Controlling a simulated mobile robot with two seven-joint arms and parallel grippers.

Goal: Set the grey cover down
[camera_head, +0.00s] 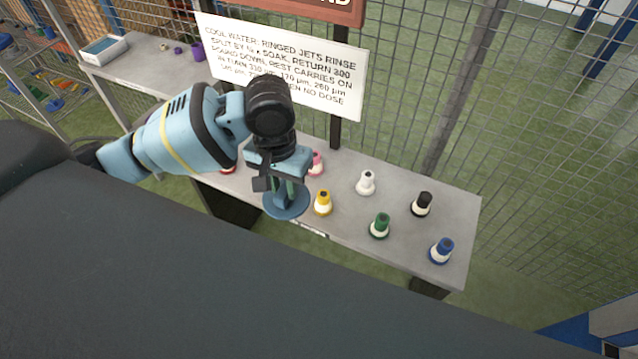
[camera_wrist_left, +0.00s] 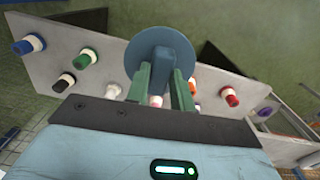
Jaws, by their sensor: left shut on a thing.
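My left gripper (camera_head: 287,186) points down over the front edge of the grey bench (camera_head: 340,225). It is shut on the cover (camera_head: 285,206), a round slate-blue disc with a raised grip in its middle. In the left wrist view the gripper's green fingers (camera_wrist_left: 161,84) stand on either side of that grip, and the disc (camera_wrist_left: 147,48) spreads beyond them. The cover overlaps both the bench and the green floor in that view; it looks held above the bench, but the exact gap cannot be told. My right gripper is not in view.
Several nozzle-like pieces stand on the bench: yellow (camera_head: 323,203), white (camera_head: 366,184), green (camera_head: 380,226), black (camera_head: 422,205), blue (camera_head: 441,251), pink (camera_head: 316,164) and red (camera_head: 228,169). A white sign (camera_head: 320,80) and mesh fence rise behind. A tray (camera_head: 104,48) sits far left.

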